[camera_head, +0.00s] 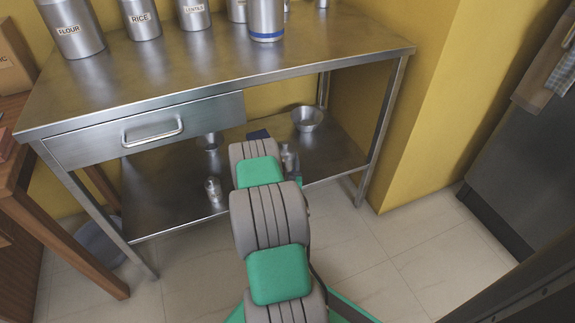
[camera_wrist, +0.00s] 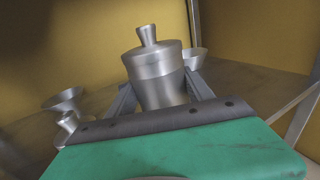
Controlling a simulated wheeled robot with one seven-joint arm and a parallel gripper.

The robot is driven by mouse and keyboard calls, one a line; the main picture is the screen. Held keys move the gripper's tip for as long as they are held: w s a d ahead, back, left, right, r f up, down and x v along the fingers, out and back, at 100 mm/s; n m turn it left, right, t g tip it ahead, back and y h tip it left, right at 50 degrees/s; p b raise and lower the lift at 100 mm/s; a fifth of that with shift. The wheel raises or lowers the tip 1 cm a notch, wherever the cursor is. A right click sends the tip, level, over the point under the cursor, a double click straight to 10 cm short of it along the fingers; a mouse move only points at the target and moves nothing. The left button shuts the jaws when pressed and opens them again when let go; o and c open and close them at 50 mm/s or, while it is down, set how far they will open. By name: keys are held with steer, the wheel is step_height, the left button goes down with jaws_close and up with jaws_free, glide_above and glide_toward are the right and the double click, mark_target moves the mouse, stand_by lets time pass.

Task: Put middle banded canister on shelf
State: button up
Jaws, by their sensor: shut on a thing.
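A steel canister (camera_wrist: 158,82) with a stepped lid and a knob fills the middle of the wrist view. My gripper (camera_wrist: 162,98) is shut on it, with one dark finger on each side. The canister stands nearly upright in that view, tilted slightly. In the head view, my arm hides most of the gripper. A small steel part (camera_head: 289,160) shows beside the arm over the lower shelf (camera_head: 165,190), and I cannot tell for sure whether it is the held canister. Whether the held canister touches the shelf is hidden.
Canisters labelled flour (camera_head: 72,28) and rice (camera_head: 140,20) and a blue-banded canister (camera_head: 266,22) stand on the tabletop (camera_head: 330,42). A flared steel bowl (camera_head: 307,119) and a small steel piece (camera_head: 213,188) are on the lower shelf. The table's right leg (camera_head: 383,130) is near my arm.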

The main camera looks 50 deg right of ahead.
mark_target(285, 166)
steer(key=f+b, duration=0.3)
steer(key=f, duration=0.1)
steer(key=shift+w+d, duration=0.2)
steer(key=shift+d, duration=0.05)
steer(key=shift+r, duration=0.2)
steer(key=shift+f, duration=0.2)
steer(key=o, duration=1.5)
